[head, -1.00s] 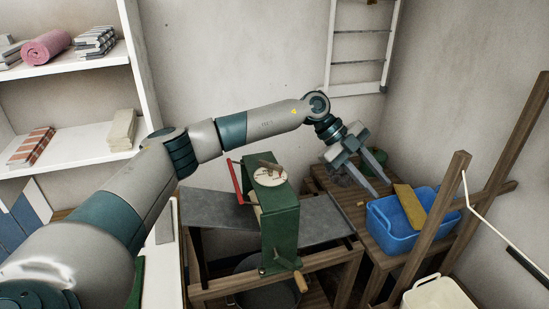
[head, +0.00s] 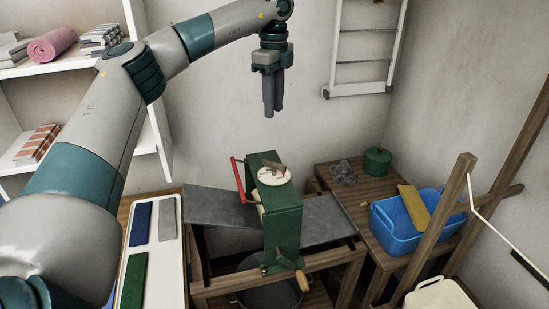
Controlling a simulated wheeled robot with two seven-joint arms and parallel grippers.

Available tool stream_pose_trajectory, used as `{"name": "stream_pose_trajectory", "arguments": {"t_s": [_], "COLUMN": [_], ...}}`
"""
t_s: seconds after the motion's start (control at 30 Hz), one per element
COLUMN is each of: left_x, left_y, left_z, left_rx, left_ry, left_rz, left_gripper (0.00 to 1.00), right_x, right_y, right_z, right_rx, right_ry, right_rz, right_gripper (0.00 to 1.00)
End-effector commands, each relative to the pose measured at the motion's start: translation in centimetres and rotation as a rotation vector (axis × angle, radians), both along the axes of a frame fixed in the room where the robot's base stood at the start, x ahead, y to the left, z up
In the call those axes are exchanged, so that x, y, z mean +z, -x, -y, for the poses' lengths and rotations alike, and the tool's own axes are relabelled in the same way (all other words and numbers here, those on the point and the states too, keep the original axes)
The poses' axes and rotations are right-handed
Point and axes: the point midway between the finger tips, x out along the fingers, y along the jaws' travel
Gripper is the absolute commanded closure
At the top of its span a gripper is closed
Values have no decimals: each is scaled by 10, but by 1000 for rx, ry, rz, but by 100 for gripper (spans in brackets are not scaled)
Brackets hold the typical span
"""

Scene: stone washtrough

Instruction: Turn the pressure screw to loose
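The pressure screw (head: 276,171) is a small brown wooden cross-handle on a pale round dial (head: 273,177). The dial sits on top of the green wringer (head: 283,225), which has a red lever (head: 238,180) on its left. My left gripper (head: 273,112) points straight down, well above the screw and not touching it. Its fingers are seen nearly edge-on, one partly behind the other and slightly apart, with nothing between them. My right gripper is not in view.
A grey board (head: 215,206) runs through the wringer on a wooden stand, with a crank handle (head: 302,282) low in front. At right are a blue tub (head: 395,235), a green pot (head: 377,161) and a wooden post (head: 440,215). A pale tray (head: 170,270) lies left.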

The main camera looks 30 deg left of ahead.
Motion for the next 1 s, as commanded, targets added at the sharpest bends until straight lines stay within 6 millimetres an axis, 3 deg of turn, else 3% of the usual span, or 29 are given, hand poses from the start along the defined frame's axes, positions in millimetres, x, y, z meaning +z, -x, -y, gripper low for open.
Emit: {"name": "stream_pose_trajectory", "arguments": {"t_s": [0.23,0.43,1.0], "left_x": [-5,-23,-121], "left_y": [0,0,1], "left_z": [0,0,1], "left_rx": [-2,-3,-3], "left_ry": [1,1,1], "left_rz": [0,-1,-4], "left_gripper": [72,72,72], "right_x": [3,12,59], "right_y": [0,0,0], "right_z": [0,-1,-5], "right_rx": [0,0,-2], "right_ry": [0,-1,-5], "right_rz": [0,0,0], "right_gripper": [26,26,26]}}
